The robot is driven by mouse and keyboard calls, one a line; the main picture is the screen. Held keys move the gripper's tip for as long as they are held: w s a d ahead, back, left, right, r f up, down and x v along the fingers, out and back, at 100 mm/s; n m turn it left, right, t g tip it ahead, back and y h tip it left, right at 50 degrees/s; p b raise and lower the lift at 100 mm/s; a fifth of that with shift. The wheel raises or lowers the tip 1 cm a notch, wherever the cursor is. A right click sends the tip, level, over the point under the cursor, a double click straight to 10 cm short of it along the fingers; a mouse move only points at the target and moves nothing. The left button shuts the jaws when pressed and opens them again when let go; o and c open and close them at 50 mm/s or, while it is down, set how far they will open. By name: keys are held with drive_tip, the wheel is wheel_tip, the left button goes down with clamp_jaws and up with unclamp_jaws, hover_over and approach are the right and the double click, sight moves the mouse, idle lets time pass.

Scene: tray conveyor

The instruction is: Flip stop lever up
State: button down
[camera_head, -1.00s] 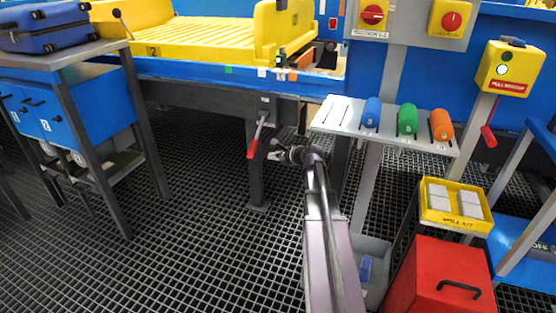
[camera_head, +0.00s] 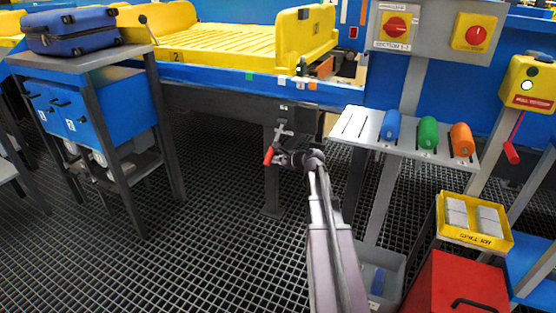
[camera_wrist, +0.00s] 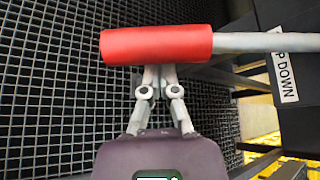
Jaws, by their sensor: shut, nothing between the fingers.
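The stop lever hangs down and to the left from its bracket on the dark conveyor leg, with its red handle (camera_head: 268,156) at the low end. In the wrist view the red handle (camera_wrist: 155,45) lies across the top, with its grey rod (camera_wrist: 262,42) running right. My gripper (camera_head: 277,157) is at the handle's right side in the head view. In the wrist view my gripper (camera_wrist: 160,72) is shut and empty, its fingertips meeting the handle's lower edge. The handle may hide the very tips; I cannot tell if they touch it.
A label (camera_wrist: 284,78) ending in "DOWN" is beside the rod. The blue conveyor frame (camera_head: 215,77) with a yellow tray (camera_head: 215,50) is above. A shelf with coloured cylinders (camera_head: 358,129) stands right; a blue cabinet (camera_head: 115,105) stands left. Open grating floor lies between.

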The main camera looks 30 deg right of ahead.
drive_tip(key=shift+s+r, duration=0.15)
drive_tip(key=shift+r, duration=0.1)
idle(0.5)
